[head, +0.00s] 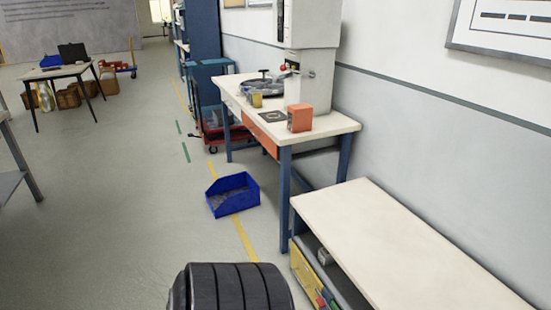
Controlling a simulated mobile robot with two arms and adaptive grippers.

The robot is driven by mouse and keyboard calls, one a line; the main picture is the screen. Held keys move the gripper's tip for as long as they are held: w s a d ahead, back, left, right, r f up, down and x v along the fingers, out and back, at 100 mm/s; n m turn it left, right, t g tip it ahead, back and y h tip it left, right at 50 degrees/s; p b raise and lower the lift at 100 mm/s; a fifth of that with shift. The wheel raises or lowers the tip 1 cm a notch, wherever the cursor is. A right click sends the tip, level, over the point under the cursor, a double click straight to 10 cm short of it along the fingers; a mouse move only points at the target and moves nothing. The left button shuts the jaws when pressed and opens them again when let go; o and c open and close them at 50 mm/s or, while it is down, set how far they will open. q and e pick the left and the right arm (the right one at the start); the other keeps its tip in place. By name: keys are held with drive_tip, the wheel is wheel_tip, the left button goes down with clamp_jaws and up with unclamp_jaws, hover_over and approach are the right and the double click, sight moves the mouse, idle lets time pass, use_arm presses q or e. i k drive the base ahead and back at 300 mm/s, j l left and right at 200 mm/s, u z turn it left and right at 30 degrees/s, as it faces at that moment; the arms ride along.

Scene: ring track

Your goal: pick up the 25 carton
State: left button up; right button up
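A small orange box (300,118) stands upright on the cream-topped workbench (335,125) by the wall, beside the base of a grey machine. It is the only carton-like thing I see on that bench. Any number on it is too small to read, so I cannot tell whether it is the 25 carton. Neither of my grippers is in view.
A grey-white machine (312,70) stands on the workbench. A lower cream-topped bench (400,245) is at the right front. A blue open bin (233,194) lies on the floor before the workbench. Floor at centre-left is clear.

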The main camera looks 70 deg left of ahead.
sight(325, 256)
drive_tip(key=u, duration=1.9)
drive_tip(key=i+j+z, duration=0.2)
drive_tip(key=i+j, duration=0.15)
drive_tip(key=j, duration=0.25)
drive_tip(key=i+j+z, duration=0.1)
drive_tip(key=j, duration=0.2)
drive_tip(key=i+j+z, duration=0.1)
drive_tip(key=i+j, duration=0.15)
drive_tip(key=i+j+z, duration=0.1)
drive_tip(key=j, duration=0.35)
